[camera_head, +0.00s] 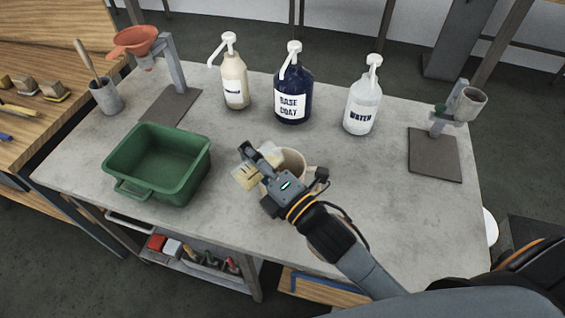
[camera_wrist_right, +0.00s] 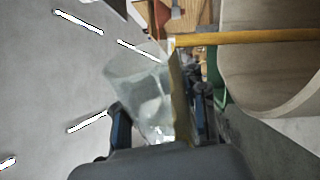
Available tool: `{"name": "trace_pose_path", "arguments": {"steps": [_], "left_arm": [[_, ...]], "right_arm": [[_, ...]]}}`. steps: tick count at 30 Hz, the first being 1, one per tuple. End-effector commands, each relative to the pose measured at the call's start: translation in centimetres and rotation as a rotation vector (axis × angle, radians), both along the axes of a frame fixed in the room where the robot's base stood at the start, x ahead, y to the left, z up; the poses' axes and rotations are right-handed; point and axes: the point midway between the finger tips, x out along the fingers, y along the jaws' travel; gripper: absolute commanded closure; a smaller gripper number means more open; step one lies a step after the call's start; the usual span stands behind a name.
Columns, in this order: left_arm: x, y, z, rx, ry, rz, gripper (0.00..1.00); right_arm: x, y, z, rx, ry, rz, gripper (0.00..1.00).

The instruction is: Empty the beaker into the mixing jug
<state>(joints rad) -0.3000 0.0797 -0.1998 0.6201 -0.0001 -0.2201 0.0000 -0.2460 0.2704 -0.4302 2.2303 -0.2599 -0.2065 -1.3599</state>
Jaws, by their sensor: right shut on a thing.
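My right gripper (camera_head: 262,158) reaches in from the lower right over the middle of the table. The jug (camera_wrist_right: 265,65) is close beside the beaker at the right of the wrist view. My left gripper is not in view.
A green bin (camera_head: 158,190) stands left of the gripper. Pump bottles stand behind: cream (camera_head: 234,88), dark blue base coat (camera_head: 292,92) and water (camera_head: 361,105). A stand with an orange funnel (camera_head: 135,40) is back left; another stand (camera_head: 435,155) is right. The front-right tabletop is clear.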

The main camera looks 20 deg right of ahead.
Motion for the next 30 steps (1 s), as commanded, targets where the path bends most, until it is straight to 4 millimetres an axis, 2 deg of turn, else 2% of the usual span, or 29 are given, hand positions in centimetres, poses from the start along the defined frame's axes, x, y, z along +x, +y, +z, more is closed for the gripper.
{"name": "trace_pose_path", "arguments": {"steps": [30], "left_arm": [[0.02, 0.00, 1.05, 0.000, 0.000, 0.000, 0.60]], "right_arm": [[0.16, -0.29, 0.61, 0.101, 0.046, -0.001, 1.00]]}}
